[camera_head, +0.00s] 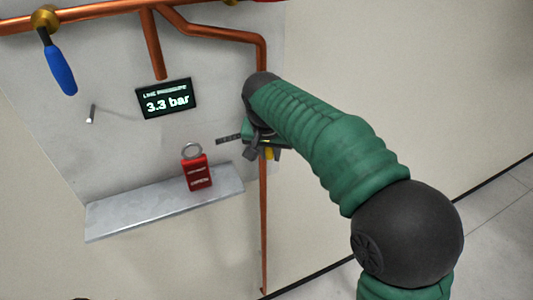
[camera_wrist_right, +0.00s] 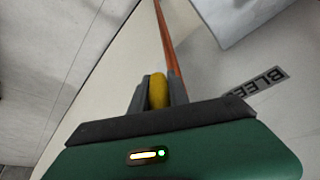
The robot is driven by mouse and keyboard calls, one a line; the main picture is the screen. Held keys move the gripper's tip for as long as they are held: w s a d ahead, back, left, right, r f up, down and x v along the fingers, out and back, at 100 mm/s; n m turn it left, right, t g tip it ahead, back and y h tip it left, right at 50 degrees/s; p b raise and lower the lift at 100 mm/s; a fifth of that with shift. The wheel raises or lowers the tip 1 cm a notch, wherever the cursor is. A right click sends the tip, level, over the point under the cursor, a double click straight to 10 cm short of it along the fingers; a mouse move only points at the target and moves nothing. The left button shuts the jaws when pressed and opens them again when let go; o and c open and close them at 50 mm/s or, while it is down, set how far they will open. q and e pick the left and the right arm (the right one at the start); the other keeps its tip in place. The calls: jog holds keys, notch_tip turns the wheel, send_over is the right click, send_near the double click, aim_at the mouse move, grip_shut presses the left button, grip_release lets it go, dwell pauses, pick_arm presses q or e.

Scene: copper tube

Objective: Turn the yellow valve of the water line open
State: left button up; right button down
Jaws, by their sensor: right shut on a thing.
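The yellow valve handle (camera_wrist_right: 158,90) sits between the two fingers of my right gripper (camera_wrist_right: 158,98) in the right wrist view. The fingers are shut on it. In the head view only a small yellow part (camera_head: 268,153) shows beside the right gripper (camera_head: 258,150), at the vertical copper pipe (camera_head: 263,215). My green arm and the gripper hide the valve body there, so I cannot tell the handle's exact angle. My left gripper is not in view.
A blue-handled valve (camera_head: 60,68) hangs at the upper left. A display (camera_head: 167,98) reads 3.3 bar. A red padlock (camera_head: 197,173) stands on a grey shelf (camera_head: 120,211) left of my gripper. A small peg (camera_head: 91,114) sticks out of the panel. A "BLEED" label (camera_wrist_right: 255,88) is partly visible.

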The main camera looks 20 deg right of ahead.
jog(key=shift+s+f, duration=0.15)
jog(key=shift+f, duration=0.2)
jog(key=c, duration=1.5)
grip_release()
jog(key=shift+o, duration=1.2)
jog(key=shift+r, duration=0.15)
jog(key=b+v, duration=0.1)
jog(key=v, duration=1.5)
jog(key=shift+w+a+r, duration=0.2)
jog(key=shift+r, duration=0.2)
